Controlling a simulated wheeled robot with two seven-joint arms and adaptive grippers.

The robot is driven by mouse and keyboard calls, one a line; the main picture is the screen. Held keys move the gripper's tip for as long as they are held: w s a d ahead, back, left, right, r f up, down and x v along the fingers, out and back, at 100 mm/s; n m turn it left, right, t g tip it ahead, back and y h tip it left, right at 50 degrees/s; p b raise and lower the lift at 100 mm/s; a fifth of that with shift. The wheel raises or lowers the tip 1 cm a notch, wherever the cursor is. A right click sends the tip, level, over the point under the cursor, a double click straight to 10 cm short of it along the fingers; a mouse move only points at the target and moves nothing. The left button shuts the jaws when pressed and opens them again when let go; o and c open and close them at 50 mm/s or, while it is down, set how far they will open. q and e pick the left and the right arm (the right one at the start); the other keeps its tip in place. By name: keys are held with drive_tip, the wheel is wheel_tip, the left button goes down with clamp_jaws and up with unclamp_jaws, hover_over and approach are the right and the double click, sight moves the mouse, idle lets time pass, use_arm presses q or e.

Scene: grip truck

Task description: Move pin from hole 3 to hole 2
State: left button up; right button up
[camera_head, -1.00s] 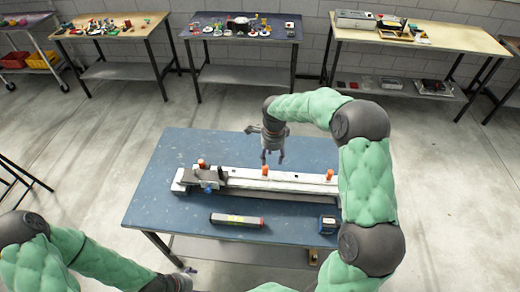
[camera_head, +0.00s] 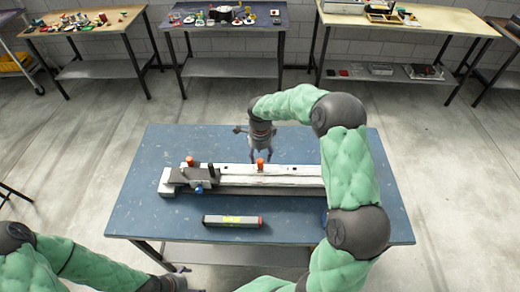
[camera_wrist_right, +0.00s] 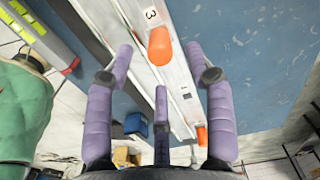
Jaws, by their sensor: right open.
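A long pale bar fixture (camera_head: 240,179) with holes lies across the blue table. An orange pin (camera_head: 260,163) stands in it; in the wrist view an orange pin (camera_wrist_right: 160,46) stands by the label "3". A second pin (camera_head: 190,160) stands near the bar's left end. The wrist view also shows another orange pin (camera_wrist_right: 202,135) farther along the bar. My right gripper (camera_head: 261,157) is open and empty, its purple fingers (camera_wrist_right: 165,66) spread above the bar, around the pin by "3" in the picture. Only the end of my left gripper (camera_head: 180,269) shows, low at the left.
A grey clamp block (camera_head: 195,176) with a blue knob sits at the bar's left end. A grey stick with a yellow-green label (camera_head: 232,221) lies in front of the bar. A blue box (camera_wrist_right: 136,124) is near the bar. The table (camera_head: 150,215) is clear at its front left.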

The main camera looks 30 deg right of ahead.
sight(260, 161)
drive_tip(key=shift+f+b, duration=0.4)
drive_tip(key=shift+f, duration=2.6)
drive_tip(key=c, duration=1)
